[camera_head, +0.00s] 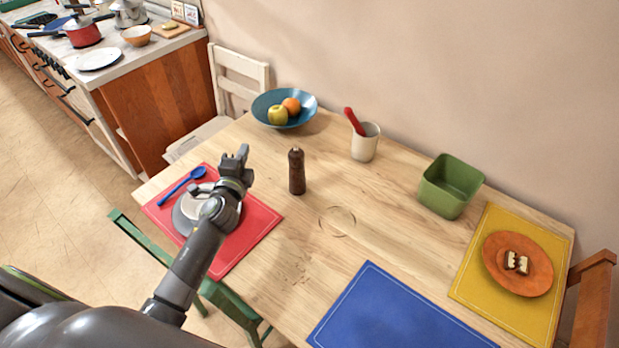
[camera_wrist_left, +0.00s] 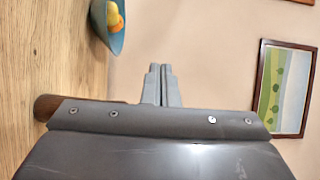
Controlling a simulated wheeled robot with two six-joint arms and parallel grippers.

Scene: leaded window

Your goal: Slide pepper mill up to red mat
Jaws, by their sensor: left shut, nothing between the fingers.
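The dark brown pepper mill (camera_head: 297,171) stands upright on the wooden table, to the right of the red mat (camera_head: 262,219) and apart from it. In the left wrist view part of a dark brown thing, likely the mill (camera_wrist_left: 46,106), shows behind my gripper's body at the left. My left gripper (camera_head: 236,155) is shut and empty above the far part of the red mat, left of the mill. Its closed fingers also show in the left wrist view (camera_wrist_left: 161,84). My forearm hides part of the mat. My right gripper is not in view.
A plate (camera_head: 184,218) and blue spoon (camera_head: 182,184) lie on the red mat. A blue bowl (camera_head: 262,103) with fruit and a cream cup (camera_head: 366,146) stand behind the mill. A green bin (camera_head: 450,187), yellow mat (camera_head: 488,284) and blue mat (camera_head: 395,318) are at right. Bare table surrounds the mill.

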